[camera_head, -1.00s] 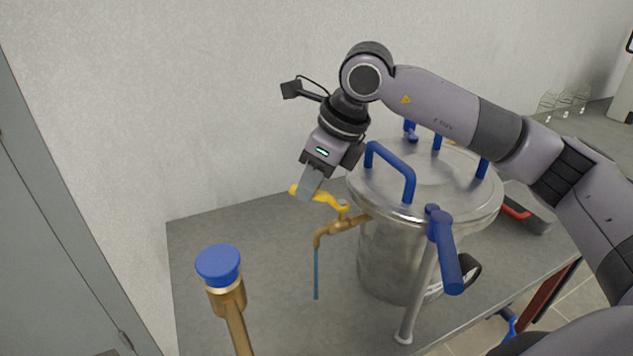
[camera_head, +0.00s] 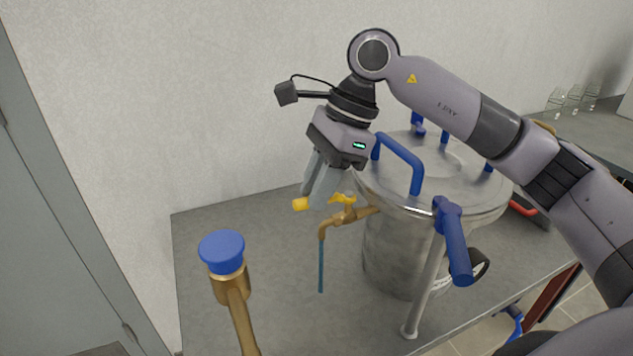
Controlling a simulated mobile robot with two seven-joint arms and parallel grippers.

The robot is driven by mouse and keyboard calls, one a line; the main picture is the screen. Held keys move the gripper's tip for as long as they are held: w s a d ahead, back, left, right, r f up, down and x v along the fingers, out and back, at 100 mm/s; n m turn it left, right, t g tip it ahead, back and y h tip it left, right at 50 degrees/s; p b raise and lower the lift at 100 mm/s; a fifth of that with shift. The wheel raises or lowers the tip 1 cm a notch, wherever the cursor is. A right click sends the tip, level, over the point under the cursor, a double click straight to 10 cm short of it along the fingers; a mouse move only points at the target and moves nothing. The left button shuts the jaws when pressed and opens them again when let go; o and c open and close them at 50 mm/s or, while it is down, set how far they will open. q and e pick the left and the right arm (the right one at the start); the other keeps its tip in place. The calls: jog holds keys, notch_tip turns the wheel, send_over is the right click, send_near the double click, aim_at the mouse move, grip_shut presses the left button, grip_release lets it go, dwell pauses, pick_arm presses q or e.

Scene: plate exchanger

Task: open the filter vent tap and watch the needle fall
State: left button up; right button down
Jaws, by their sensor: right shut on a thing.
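The vent tap (camera_head: 344,217) is a brass tap with a yellow lever handle (camera_head: 301,204), on the left side of the steel filter vessel (camera_head: 392,252). A thin blue stream (camera_head: 321,266) hangs straight down from its spout. My right gripper (camera_head: 318,198) is shut on the yellow handle, with its fingers covering the handle's middle. A dark round gauge (camera_head: 479,264) sits at the vessel's lower right; its face is turned away and I cannot see a needle. My left gripper is not in view.
Blue clamp handles (camera_head: 402,163) stand up from the vessel lid, and another (camera_head: 455,246) hangs at its front. A brass pipe with a blue cap (camera_head: 222,252) rises at the front left. The grey bench (camera_head: 230,220) is bare left of the vessel. Glass flasks (camera_head: 572,98) stand far right.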

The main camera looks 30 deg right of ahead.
jog(key=shift+s+n, duration=0.15)
jog(key=shift+n, duration=0.15)
jog(key=c, duration=1.3)
grip_release()
jog(key=shift+o, duration=0.2)
jog(key=shift+r, duration=0.15)
jog(key=shift+v, duration=3.45)
jog(key=shift+r, duration=0.1)
